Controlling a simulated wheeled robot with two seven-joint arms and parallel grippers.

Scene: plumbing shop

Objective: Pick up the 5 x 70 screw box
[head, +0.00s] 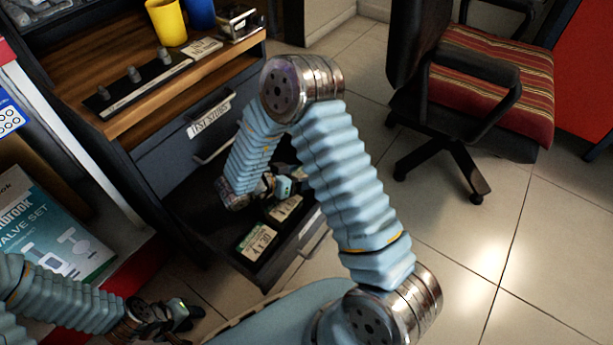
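An open dark drawer (262,275) low in the cabinet holds small boxes with pale labels. One labelled box (257,241) lies near its front, and another (285,208) lies behind it. The print is too small for me to tell which is the 5 x 70 screw box. My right gripper (284,186) reaches down into the drawer beside the rear box. My own arm partly hides it, and its fingers and any hold are unclear. My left gripper (178,318) is at the lower left, apart from the drawer, with its finger opening unclear.
The wooden cabinet top (150,105) carries a yellow cup (167,22), a blue cup (200,13) and a rack with small knobs (135,88). A valve set box (55,235) stands at left. A striped chair (500,75) stands right; the floor (480,240) between is clear.

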